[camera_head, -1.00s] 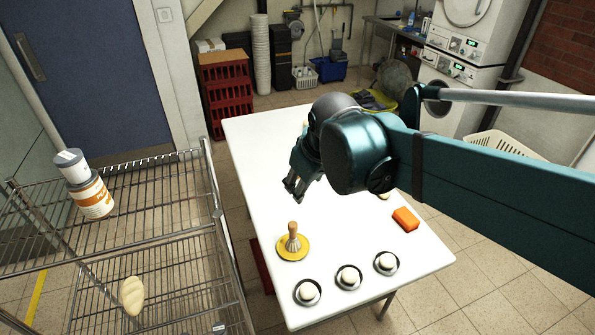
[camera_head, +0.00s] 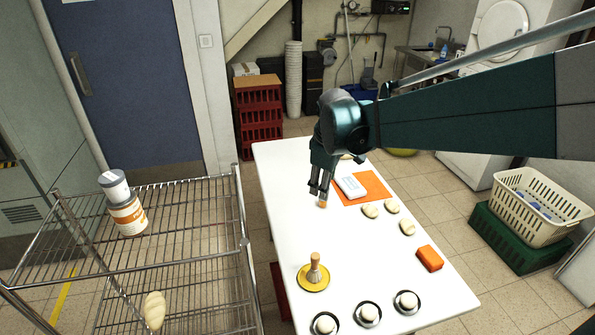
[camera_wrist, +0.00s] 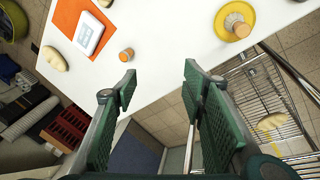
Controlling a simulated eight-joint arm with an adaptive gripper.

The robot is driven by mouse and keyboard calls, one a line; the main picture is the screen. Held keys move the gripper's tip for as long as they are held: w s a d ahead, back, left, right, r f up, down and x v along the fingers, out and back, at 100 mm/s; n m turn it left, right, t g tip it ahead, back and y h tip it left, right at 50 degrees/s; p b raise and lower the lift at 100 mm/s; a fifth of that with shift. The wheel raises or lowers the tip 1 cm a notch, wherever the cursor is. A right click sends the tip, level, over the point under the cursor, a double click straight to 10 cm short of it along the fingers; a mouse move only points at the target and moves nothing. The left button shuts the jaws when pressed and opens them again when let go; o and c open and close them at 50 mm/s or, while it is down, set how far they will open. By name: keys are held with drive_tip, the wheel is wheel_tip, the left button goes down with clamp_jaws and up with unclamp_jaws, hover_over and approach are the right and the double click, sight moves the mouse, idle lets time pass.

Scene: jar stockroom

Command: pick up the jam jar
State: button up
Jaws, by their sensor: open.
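On the white table (camera_head: 290,220) are an orange mat (camera_head: 375,185) with a white device, several pale dough-like lumps, a brush on a yellow plate (camera_head: 326,282), an orange block (camera_head: 430,258) and dishes. A wire rack (camera_head: 190,195) at left holds two stacked tins (camera_head: 127,215).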

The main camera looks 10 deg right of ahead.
drive_tip(key=w+d+f+n+g+p, duration=0.1)
drive_tip(key=w+d+f+n, duration=0.15)
drive_tip(key=w, duration=0.35)
drive_tip(key=w+d+f+n+g+p, duration=0.1)
drive_tip(key=w+f+n+p, duration=0.1)
drive_tip(key=w+f, duration=0.3)
drive_tip(key=n+g+p, duration=0.1)
drive_tip(key=n+p, duration=0.2)
drive_tip(key=n, duration=0.1)
approach(323, 201)
drive_tip(key=shift+w+d+f+h, duration=0.15)
drive_tip(key=shift+w+f, duration=0.15)
drive_tip(key=shift+w, duration=0.15)
drive_tip(key=shift+w+d+f+h, duration=0.15)
drive_tip(key=shift+w+f, duration=0.15)
drive_tip(key=shift+w, duration=0.15)
drive_tip(key=shift+w+f, duration=0.15)
drive_tip(key=shift+f, duration=0.25)
drive_tip(key=shift+f, duration=0.1)
drive_tip(key=shift+d+f+b, duration=0.1)
drive_tip(key=shift+f+b, duration=0.35)
drive_tip(key=shift+f, duration=0.7)
drive_tip(key=shift+d+f+b, duration=0.15)
drive_tip(key=shift+f+b, duration=0.15)
drive_tip(key=shift+f, duration=1)
drive_tip(key=shift+d+f+b, duration=0.15)
drive_tip(key=shift+f+b, duration=0.1)
drive_tip(key=shift+f, duration=1.05)
drive_tip(key=c, duration=1)
